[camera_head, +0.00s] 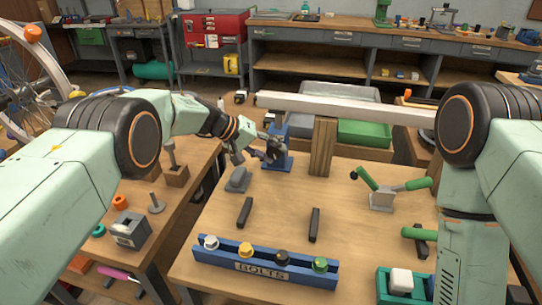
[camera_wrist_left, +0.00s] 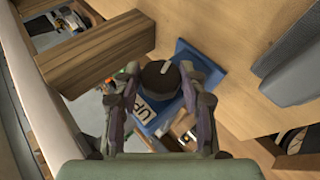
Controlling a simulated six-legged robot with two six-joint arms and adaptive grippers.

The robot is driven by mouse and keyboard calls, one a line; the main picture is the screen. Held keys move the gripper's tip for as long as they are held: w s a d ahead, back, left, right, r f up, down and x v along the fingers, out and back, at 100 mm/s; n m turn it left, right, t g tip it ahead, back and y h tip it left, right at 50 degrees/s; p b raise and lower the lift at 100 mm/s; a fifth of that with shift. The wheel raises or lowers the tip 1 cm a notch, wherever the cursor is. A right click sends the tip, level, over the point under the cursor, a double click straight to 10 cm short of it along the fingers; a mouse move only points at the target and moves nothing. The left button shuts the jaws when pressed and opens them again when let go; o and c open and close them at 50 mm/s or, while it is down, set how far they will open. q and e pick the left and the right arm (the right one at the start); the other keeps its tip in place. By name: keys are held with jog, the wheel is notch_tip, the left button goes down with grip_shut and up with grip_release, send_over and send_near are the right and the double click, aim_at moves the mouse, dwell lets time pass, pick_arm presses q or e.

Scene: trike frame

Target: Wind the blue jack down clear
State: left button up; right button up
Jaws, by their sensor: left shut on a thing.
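The blue jack (camera_head: 276,160) stands upright on the wooden bench, under the left end of a pale long beam (camera_head: 350,107). Whether its top touches the beam I cannot tell. In the left wrist view the jack's blue body (camera_wrist_left: 205,68) carries a pale label reading "UP", partly covered. A dark round knob (camera_wrist_left: 160,78) with a white mark is in front of it. My left gripper (camera_head: 260,152) is at the jack's left side, its fingers shut on the knob, one on each side, in the left wrist view (camera_wrist_left: 160,92). My right arm shows, but not its gripper.
A wooden post (camera_head: 323,146) stands right of the jack under the beam. A blue bolts rack (camera_head: 264,268) is at the near edge. A green-handled clamp (camera_head: 382,197) stands at right.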

dwell(0.5)
pick_arm(q)
jog(key=o, duration=1.2)
jog(key=shift+c, duration=0.2)
jog(key=v, duration=1.2)
jog(key=shift+a+f, duration=0.1)
